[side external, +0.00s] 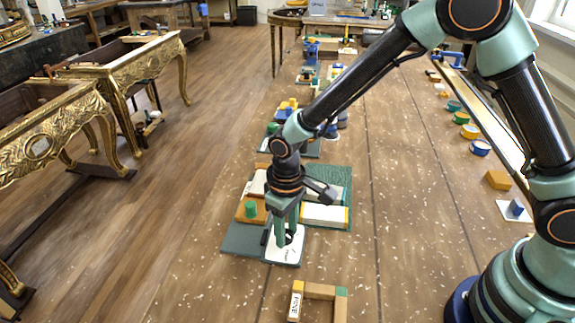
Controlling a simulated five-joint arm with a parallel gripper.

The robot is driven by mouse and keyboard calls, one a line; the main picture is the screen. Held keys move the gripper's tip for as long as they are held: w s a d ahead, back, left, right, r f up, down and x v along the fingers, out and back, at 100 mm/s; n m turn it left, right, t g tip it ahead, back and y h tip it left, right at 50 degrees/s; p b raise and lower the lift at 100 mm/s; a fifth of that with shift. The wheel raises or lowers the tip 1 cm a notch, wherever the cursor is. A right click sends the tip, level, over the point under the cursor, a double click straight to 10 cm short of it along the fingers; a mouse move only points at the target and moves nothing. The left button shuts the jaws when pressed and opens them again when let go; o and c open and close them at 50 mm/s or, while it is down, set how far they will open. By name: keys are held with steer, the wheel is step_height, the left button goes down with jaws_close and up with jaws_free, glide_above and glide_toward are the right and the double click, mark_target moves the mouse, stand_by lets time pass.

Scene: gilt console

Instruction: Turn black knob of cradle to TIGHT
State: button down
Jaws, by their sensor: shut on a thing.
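My gripper (287,238) points down over a white plate (284,256) at the near edge of the cradle group on the bench. Its fingers are shut on a small dark piece between the tips, which looks like the black knob; the fingers hide most of it. No TIGHT mark or pointer can be read at this size. Around it are a grey-green base board (243,240), an orange-brown block (243,210) with a green cylinder (250,209) on it, and a white block (325,215) to the right. My wrist hides the middle of the group.
A small wooden frame with a lettered white label (296,306) lies nearer the camera. Several coloured round pieces (480,148) and an orange block (498,180) line the right side. More fixtures (290,108) stand farther back.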

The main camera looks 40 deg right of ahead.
mark_target(287, 234)
steer(key=shift+m, duration=0.6)
steer(key=shift+c, duration=2.3)
jaws_free()
step_height(287, 234, up, 12)
steer(key=shift+r, duration=0.15)
steer(key=s+d+r+m+t, duration=0.1)
steer(key=s+d+r, duration=0.3)
steer(key=d, duration=0.5)
steer(key=s+d+r+m+t, duration=0.1)
steer(key=s+d+r+t, duration=0.3)
steer(key=d, duration=0.5)
step_height(287, 234, up, 3)
steer(key=shift+s+d+f+m+t, duration=0.15)
steer(key=shift+s+m+t, duration=0.15)
steer(key=shift+s+m, duration=0.15)
